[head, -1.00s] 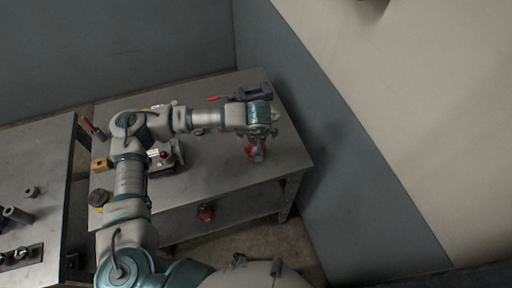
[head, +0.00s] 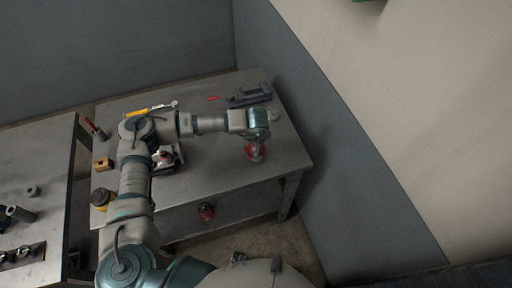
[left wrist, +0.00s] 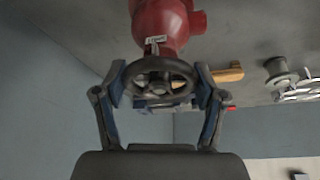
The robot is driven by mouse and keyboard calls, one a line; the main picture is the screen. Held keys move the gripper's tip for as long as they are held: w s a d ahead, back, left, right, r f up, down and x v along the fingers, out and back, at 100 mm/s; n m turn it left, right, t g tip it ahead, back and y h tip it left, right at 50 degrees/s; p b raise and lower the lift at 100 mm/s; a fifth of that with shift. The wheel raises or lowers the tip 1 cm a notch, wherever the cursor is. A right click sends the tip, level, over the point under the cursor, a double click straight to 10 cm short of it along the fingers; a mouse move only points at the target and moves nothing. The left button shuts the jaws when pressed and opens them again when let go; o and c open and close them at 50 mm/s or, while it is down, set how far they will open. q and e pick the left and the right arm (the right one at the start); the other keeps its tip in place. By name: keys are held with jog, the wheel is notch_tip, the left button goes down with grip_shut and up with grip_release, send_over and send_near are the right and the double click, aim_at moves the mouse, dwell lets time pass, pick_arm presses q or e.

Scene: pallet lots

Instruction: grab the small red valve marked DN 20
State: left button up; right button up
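A red valve (head: 251,154) stands on the grey metal table, towards its right end, mostly under my left gripper (head: 257,151). In the left wrist view the red valve (left wrist: 165,20) has a dark handwheel (left wrist: 160,75). The two fingers of my left gripper (left wrist: 160,78) are spread on either side of the handwheel, with a small gap visible at the left finger. No DN marking can be read. A second red object (head: 206,211) is lower down at the table's front, its kind unclear. My right gripper is not in view.
A dark blue vise-like tool (head: 249,96) lies at the table's back right. A device with a red part (head: 165,158), a yellow-brown block (head: 103,164) and a dark-topped yellow item (head: 100,197) are on the left. A wall stands close on the right.

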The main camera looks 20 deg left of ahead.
pick_arm(q)
jog(key=c, duration=0.8)
grip_shut()
jog(key=shift+w+r, duration=0.1)
jog(key=shift+r, duration=0.1)
